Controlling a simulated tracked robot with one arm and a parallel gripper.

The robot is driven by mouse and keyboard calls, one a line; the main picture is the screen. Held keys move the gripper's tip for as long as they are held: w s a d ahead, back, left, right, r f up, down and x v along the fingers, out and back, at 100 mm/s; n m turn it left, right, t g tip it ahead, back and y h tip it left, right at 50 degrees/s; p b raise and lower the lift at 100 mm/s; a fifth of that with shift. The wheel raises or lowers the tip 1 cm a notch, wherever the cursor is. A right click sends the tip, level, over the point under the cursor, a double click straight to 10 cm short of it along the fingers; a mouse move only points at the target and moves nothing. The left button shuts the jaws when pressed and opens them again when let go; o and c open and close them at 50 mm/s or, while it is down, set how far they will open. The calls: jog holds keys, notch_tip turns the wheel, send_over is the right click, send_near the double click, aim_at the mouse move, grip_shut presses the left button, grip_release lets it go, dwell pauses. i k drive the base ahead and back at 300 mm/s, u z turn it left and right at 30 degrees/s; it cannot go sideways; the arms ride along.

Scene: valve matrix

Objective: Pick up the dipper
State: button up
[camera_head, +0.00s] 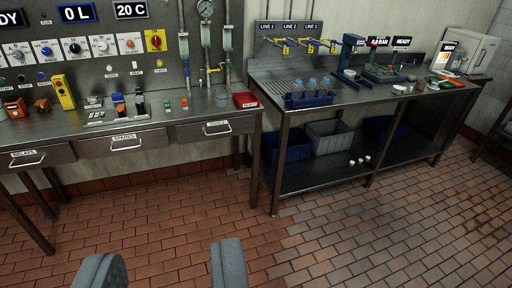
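My gripper (165,255) shows at the bottom edge, left of centre. Its two grey fingers stand wide apart, with only brick floor visible between them. It is open and empty, away from both benches. I cannot make out a dipper for certain. Small items on the benches are too small to tell, including a pale round item (222,94) near the red tray on the left bench.
The left bench (180,118) has a control panel and labelled drawers (124,142). The right steel bench (360,96) holds a blue rack (308,99) under yellow-handled taps (309,45). Bins (329,138) stand on its lower shelf. The tiled floor (340,240) in front is clear.

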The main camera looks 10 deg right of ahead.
aim_at(434, 85)
jog(key=u, duration=0.05)
jog(key=i, duration=2.4)
jog(key=z, duration=2.3)
jog(key=i, duration=3.85)
jog(key=u, duration=0.05)
